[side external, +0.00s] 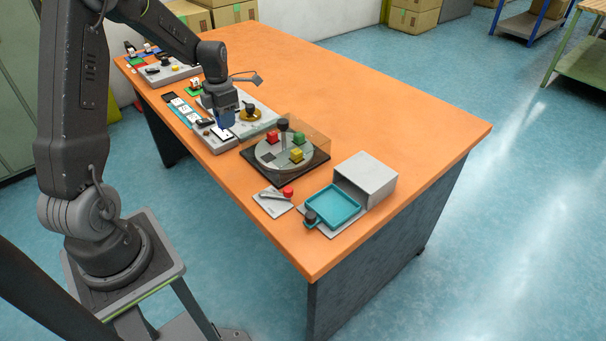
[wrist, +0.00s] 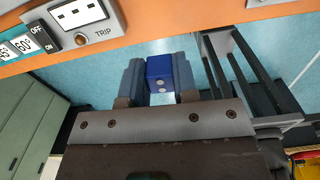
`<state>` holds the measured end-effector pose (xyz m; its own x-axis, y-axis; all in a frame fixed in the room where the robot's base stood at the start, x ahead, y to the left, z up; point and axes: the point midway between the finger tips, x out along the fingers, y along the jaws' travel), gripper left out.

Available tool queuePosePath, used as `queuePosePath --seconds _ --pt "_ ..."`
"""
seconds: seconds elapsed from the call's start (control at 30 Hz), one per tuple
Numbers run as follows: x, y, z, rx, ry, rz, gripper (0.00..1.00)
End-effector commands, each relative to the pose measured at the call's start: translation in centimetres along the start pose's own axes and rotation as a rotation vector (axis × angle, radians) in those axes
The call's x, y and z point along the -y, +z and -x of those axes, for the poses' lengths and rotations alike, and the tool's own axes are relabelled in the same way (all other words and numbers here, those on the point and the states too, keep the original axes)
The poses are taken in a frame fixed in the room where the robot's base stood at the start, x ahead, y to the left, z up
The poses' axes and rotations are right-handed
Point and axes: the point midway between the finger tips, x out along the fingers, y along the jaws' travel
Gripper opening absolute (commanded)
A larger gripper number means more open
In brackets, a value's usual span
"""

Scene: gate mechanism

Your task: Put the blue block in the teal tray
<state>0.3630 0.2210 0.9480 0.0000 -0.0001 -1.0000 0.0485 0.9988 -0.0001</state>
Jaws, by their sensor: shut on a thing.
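My gripper (side external: 226,119) is shut on the blue block (wrist: 159,72), which shows between the two fingers in the wrist view, with pale dots on its face. In the side view the block is hard to tell from the bluish fingers. My gripper is over the left part of the bench, at a grey panel (side external: 216,143). The teal tray (side external: 333,206) is at the near right of the bench, well apart from my gripper. It looks empty, has a dark knob (side external: 310,217) at its front, and sits outside a grey housing (side external: 366,177).
A turntable (side external: 268,153) with red, green and yellow blocks under a clear cover stands between my gripper and the tray. A lever with a red knob (side external: 288,192) is left of the tray. More panels line the left edge. The bench's right side (side external: 400,125) is clear.

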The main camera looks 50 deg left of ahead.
Motion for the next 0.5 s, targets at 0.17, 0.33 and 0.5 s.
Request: queuePosePath --seconds 0.17,0.33,0.5 --pt "4.3 2.6 -0.3 0.000 -0.001 -0.320 0.04" --pt "10.8 5.3 -0.7 0.000 -0.001 -0.790 0.04" --pt "16.5 6.7 -1.1 0.000 -0.002 -1.201 0.04"
